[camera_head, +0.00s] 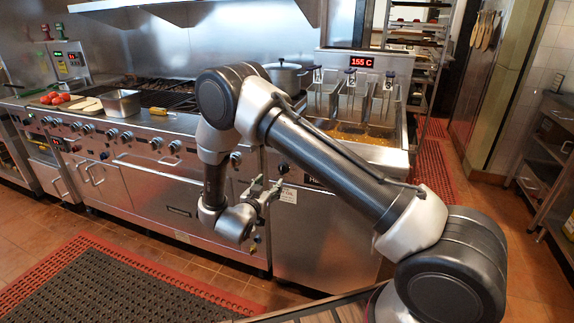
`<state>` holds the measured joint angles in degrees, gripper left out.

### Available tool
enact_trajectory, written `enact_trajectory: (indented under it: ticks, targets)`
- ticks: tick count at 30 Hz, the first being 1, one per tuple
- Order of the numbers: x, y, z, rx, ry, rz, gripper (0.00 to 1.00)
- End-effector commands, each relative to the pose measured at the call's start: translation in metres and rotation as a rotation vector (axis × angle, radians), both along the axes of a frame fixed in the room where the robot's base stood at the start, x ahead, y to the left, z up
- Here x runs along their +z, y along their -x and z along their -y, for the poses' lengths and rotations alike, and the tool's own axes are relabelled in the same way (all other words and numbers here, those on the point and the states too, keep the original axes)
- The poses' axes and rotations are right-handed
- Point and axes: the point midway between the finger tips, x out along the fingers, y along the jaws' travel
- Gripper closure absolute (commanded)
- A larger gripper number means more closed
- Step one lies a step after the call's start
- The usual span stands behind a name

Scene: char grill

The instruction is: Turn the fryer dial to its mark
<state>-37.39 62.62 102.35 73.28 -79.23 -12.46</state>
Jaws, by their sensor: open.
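The fryer (325,240) stands right of the range, with several baskets (352,103) over its oil and a red display (362,62) reading 155 C. My gripper (268,188) is in front of the fryer's left front edge, with its fingers open. A small dark, round part (283,169) shows beside the fingertips; it may be the fryer dial, but it is too small to be sure. I cannot tell whether the fingers touch it. No mark is readable, and my arm covers much of the fryer's upper front panel.
The range (150,190) has a row of knobs and oven handles along its front. A pot (285,76) stands at the back, and a steel pan (121,102) and tomatoes (55,98) sit at left. A dark mat with red edges (110,285) lies on the open floor.

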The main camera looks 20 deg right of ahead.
Motion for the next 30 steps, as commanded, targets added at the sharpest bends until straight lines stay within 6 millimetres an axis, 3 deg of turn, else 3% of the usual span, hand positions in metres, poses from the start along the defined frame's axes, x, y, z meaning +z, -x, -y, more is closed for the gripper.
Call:
enact_trajectory:
  ticks: [3, 6, 18, 30]
  targets:
    - [0.021, 0.005, 0.009, -0.037, 0.065, 0.063, 0.45]
    - [0.026, 0.0, 0.014, -0.042, 0.084, 0.078, 0.45]
    - [0.026, -0.05, 0.05, -0.041, 0.084, 0.074, 0.45]
    - [0.026, -0.058, 0.055, -0.038, 0.084, 0.073, 0.47]
